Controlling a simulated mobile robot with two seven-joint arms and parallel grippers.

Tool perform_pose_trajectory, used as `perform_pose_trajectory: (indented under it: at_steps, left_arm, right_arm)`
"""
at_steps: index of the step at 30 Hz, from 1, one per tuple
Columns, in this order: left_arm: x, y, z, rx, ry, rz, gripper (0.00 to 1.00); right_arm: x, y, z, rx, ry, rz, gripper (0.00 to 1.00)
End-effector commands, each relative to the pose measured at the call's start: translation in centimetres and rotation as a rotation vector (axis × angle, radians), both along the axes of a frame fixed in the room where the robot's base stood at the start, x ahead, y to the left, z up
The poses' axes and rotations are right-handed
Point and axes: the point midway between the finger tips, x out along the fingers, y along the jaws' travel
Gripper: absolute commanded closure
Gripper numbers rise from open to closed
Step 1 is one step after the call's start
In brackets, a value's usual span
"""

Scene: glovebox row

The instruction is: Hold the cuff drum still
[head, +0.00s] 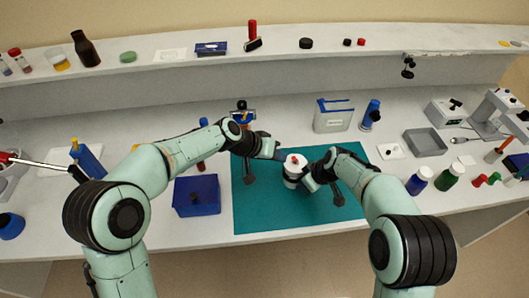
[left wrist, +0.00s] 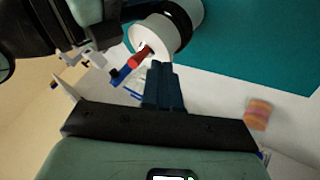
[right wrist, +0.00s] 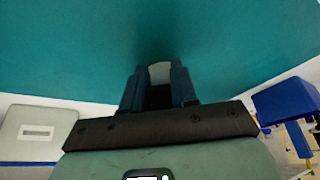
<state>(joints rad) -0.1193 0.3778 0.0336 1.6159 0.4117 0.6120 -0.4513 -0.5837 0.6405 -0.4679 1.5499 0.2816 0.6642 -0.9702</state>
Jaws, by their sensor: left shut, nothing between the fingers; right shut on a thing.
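The cuff drum (head: 293,171) is a white cylinder with a red piece on its top face, over the teal mat (head: 260,215). My right gripper (head: 307,181) is shut on it from the right. In the right wrist view a pale part of the drum (right wrist: 160,73) shows between the fingers (right wrist: 158,85). My left gripper (head: 281,153) is shut and empty, just up and left of the drum. In the left wrist view the fingertips (left wrist: 160,68) are close to the drum's white face (left wrist: 151,38) and the red piece (left wrist: 139,58); whether they touch is unclear.
A blue box (head: 197,195) stands left of the mat. A grey-and-blue container (head: 333,116) and a blue bottle (head: 371,114) stand behind it. A grey tray (head: 425,142) and several bottles are at the right. The mat's front part is clear.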

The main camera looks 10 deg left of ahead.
Motion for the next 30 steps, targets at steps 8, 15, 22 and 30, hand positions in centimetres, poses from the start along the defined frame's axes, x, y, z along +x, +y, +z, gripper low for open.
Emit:
perform_pose_trajectory:
  at_steps: [8,15,22,30]
  left_arm:
    - [-0.12,-1.21,0.21,0.000,0.001,0.001,1.00]
    - [-0.12,-1.20,0.21,0.000,0.001,0.002,1.00]
    - [0.03,-1.42,0.39,0.014,0.024,-0.003,1.00]
    - [0.19,-1.53,0.50,0.037,0.061,-0.003,1.00]
  right_arm:
    - [0.00,0.00,0.01,0.000,0.000,0.000,1.00]
    - [0.00,0.00,0.01,0.000,0.000,0.000,1.00]
    - [0.00,0.00,0.01,0.000,0.000,0.000,1.00]
    - [0.00,0.00,0.01,0.000,0.000,0.000,1.00]
